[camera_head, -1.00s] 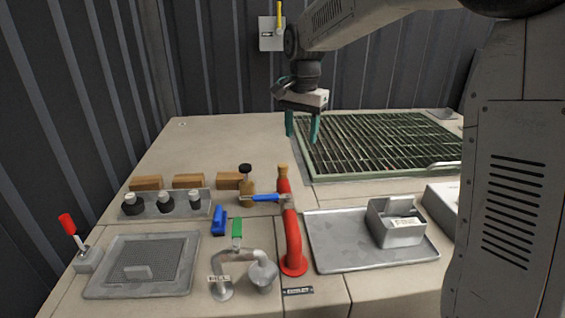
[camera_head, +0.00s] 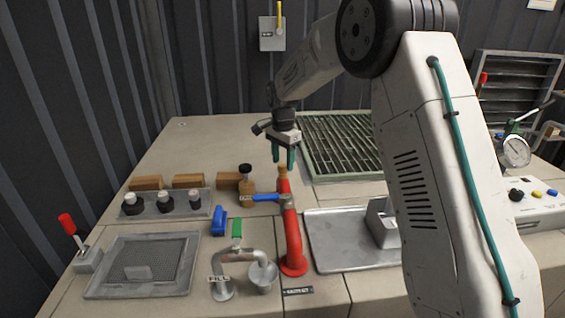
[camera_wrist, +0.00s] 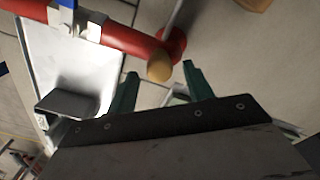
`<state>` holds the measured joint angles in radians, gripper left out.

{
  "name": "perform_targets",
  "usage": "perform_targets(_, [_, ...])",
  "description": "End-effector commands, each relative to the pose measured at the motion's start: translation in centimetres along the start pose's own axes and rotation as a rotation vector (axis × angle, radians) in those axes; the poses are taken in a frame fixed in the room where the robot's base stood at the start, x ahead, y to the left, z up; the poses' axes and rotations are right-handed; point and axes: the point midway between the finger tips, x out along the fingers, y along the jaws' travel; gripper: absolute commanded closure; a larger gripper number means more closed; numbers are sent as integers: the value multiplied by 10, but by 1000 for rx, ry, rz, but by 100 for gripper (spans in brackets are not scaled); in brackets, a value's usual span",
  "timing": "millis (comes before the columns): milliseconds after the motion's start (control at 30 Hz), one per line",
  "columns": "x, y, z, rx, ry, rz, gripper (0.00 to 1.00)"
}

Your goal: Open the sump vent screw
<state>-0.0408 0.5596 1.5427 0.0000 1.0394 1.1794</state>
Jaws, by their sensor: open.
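My gripper (camera_head: 284,158) is open and empty, pointing down. In the head view its teal fingertips are just above the brass tip (camera_head: 282,171) of the red pipe (camera_head: 292,235). In the wrist view the brass tip (camera_wrist: 160,67) shows between the two fingers (camera_wrist: 160,80), and I cannot tell whether they touch it. A brass fitting with a black knob (camera_head: 245,168) stands to the left of the pipe. No readable label tells me which part is the sump vent screw.
A blue lever (camera_head: 265,198) crosses the red pipe below the gripper. A bent grey pipe labelled FILL (camera_head: 240,256), a green handle (camera_head: 237,228) and a blue handle (camera_head: 219,222) stand nearby. A metal tray (camera_head: 340,243) lies to the right, partly behind my arm.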

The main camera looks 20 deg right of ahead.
Motion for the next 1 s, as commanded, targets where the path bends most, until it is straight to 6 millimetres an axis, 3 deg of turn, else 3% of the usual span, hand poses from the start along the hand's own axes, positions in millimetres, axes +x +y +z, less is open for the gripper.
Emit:
perform_targets(133, [11,0,0,0,0,1,49])
perform_targets(400, [12,0,0,0,0,0,49])
perform_targets(567, [12,0,0,0,0,0,93])
perform_targets(1000, [11,0,0,-68,0,-1,93])
